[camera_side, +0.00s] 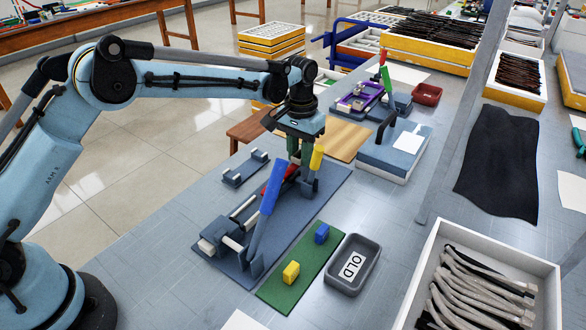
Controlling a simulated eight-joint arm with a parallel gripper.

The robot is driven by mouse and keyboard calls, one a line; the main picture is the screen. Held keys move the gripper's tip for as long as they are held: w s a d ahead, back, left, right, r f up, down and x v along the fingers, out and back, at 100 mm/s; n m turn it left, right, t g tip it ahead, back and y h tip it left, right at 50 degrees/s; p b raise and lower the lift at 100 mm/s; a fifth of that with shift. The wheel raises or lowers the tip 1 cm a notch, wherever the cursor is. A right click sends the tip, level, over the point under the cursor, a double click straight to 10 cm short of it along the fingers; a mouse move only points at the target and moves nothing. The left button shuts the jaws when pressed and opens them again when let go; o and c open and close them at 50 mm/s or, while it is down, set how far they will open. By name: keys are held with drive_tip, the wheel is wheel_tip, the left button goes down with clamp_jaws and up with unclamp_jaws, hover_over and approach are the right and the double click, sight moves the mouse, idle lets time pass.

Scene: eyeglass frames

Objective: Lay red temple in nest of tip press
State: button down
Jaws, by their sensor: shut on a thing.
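The red temple (271,178) is a slim red piece, partly hidden behind the blue lever. My gripper (299,160), with green fingers, points down over the press and is shut on the red temple near its upper right end. A press fixture (233,243) stands on a dark blue-grey base plate, with a blue lever (267,205) and a yellow-tipped lever (316,158), both raised. I cannot tell which part is the tip press nest, nor whether the temple touches it.
A small bracket stand (245,168) lies left of the press. A green mat (283,284) bears a yellow block (291,272) and a blue block (322,233). A grey tray marked OLD (366,281) is beside it. A purple fixture (360,97) stands behind.

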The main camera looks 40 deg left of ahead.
sight(300, 159)
drive_tip(key=shift+f, duration=0.1)
drive_tip(key=c, duration=0.8)
unclamp_jaws()
drive_tip(key=shift+r, duration=3.5)
